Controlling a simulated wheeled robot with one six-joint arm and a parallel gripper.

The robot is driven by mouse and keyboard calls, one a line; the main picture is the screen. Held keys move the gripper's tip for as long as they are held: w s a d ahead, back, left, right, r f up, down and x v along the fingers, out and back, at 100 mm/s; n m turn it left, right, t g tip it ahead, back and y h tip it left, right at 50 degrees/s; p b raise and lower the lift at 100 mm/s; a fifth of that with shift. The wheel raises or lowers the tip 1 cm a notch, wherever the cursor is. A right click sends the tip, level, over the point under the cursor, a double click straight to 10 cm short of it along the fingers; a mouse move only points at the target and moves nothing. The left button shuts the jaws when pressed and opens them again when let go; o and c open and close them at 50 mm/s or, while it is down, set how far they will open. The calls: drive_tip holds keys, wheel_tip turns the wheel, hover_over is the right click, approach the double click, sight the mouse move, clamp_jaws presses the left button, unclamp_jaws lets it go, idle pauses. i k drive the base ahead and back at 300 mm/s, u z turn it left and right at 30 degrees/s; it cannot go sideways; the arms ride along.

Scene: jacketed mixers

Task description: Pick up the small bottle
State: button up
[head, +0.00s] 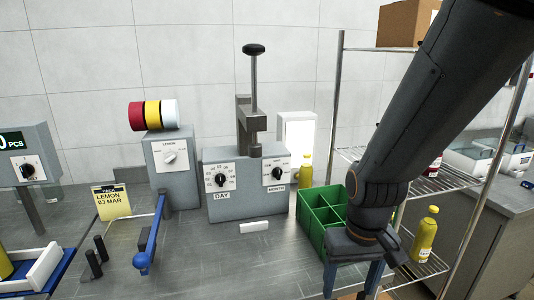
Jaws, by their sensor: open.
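A yellow bottle (305,171) with a yellow cap stands upright at the back of the counter, between the grey DAY/MONTH machine and the green crate. I cannot tell for sure which is the small bottle. My gripper (352,281) points down at the bottom of the view, in front of the green crate (311,232). Its blue fingers are apart, and no bottle shows between them. My arm hides part of the crate and shelf.
The grey DAY/MONTH machine (247,202) with a tall lever stands mid-counter. A LEMON dial box (172,172), a blue lever (151,240) and a yellow card (112,201) are left of it. A small white block (254,227) lies in front. The front middle counter is clear.

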sight(306, 169)
drive_tip(key=z, duration=0.55)
drive_tip(key=k, duration=1.3)
drive_tip(key=u, duration=0.15)
drive_tip(key=i, duration=1.8)
drive_tip(key=z, duration=0.65)
